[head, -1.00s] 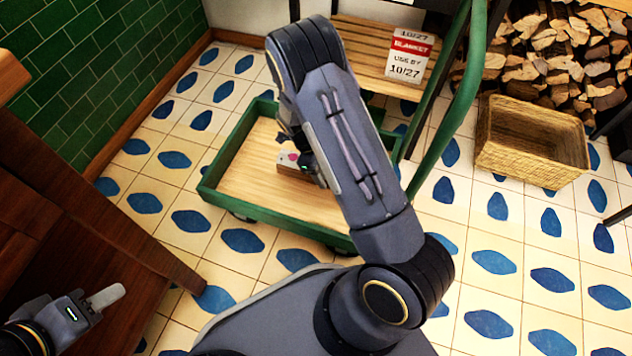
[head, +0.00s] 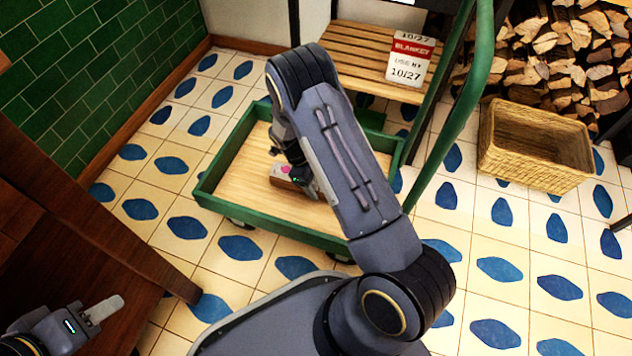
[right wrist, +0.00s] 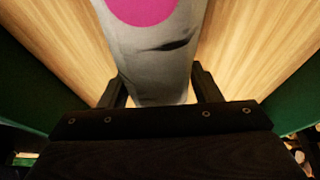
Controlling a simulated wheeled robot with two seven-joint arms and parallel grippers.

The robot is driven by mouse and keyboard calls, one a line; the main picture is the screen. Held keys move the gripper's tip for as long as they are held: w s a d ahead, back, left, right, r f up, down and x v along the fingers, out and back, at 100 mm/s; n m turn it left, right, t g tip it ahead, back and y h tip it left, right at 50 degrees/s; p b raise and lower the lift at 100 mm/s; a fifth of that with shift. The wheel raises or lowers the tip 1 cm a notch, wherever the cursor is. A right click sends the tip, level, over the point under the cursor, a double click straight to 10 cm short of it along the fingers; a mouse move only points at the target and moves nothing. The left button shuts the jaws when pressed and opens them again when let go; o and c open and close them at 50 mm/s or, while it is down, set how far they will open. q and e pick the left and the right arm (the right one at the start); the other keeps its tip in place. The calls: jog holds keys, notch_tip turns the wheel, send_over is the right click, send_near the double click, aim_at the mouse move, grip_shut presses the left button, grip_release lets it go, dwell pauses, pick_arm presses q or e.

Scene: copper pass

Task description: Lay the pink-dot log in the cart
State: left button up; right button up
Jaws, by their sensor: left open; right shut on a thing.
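The pink-dot log (head: 281,172) is over the wooden bed of the green-framed cart (head: 237,188), within its low walls. In the right wrist view the log (right wrist: 165,60) shows pale grey bark, a dark mark and a large pink dot. My right gripper (right wrist: 160,92) is shut on it, one finger on each side. In the head view my right arm hides much of the log and the gripper. I cannot tell whether the log touches the bed. My left gripper (head: 98,312) is open and empty at the lower left.
A slatted bench (head: 350,60) with a dated blanket sign (head: 410,60) stands behind the cart. A wicker basket (head: 535,150) and stacked firewood (head: 560,60) are at the right. A dark wooden table (head: 60,220) is at the left. The cart bed's left part is clear.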

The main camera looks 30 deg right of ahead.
jog(key=shift+f, duration=0.25)
jog(key=shift+f, duration=0.2)
jog(key=o, duration=1.5)
jog(key=shift+c, duration=0.2)
jog(key=shift+r, duration=0.35)
jog(key=p+v, duration=0.4)
jog(key=v, duration=0.7)
jog(key=shift+r+p, duration=0.2)
jog(key=shift+p, duration=0.1)
jog(key=shift+w+a+r, duration=0.1)
jog(key=shift+a+r, duration=0.1)
jog(key=shift+r, duration=0.3)
